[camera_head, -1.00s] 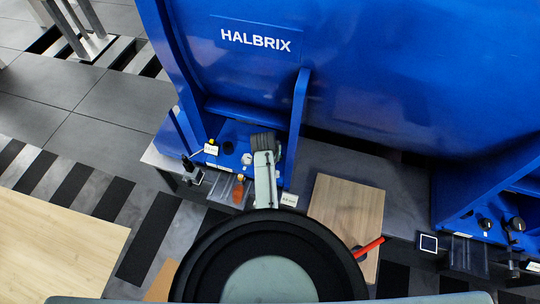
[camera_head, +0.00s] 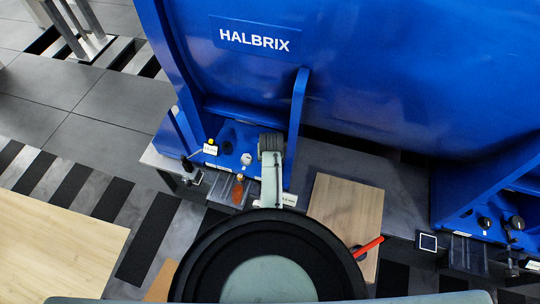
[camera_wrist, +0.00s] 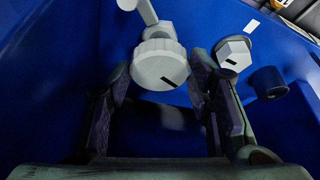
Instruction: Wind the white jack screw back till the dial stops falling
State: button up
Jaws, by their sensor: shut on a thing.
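A white round jack screw head (camera_wrist: 160,64) with a ribbed rim and a dark slot mark shows in the wrist view. My gripper (camera_wrist: 160,78) has one finger on each side of it and is shut on it. In the head view my gripper (camera_head: 271,143) is at the foot of the blue motor (camera_head: 390,80), beside its upright rib, and hides the screw. A small white round dial (camera_head: 246,159) sits just left of my gripper on the blue foot. Its reading is too small to tell.
A white hexagonal bolt head (camera_wrist: 234,53) and a dark blue cylinder (camera_wrist: 268,82) are close to my right finger. An orange-handled item (camera_head: 238,190) is left of my arm. A wooden board (camera_head: 345,207) and a red item (camera_head: 368,246) are to the right.

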jog(key=o, duration=1.1)
jog(key=shift+o, duration=0.2)
jog(key=shift+r, duration=0.2)
notch_tip(320, 180, up, 10)
jog(key=shift+f, duration=0.1)
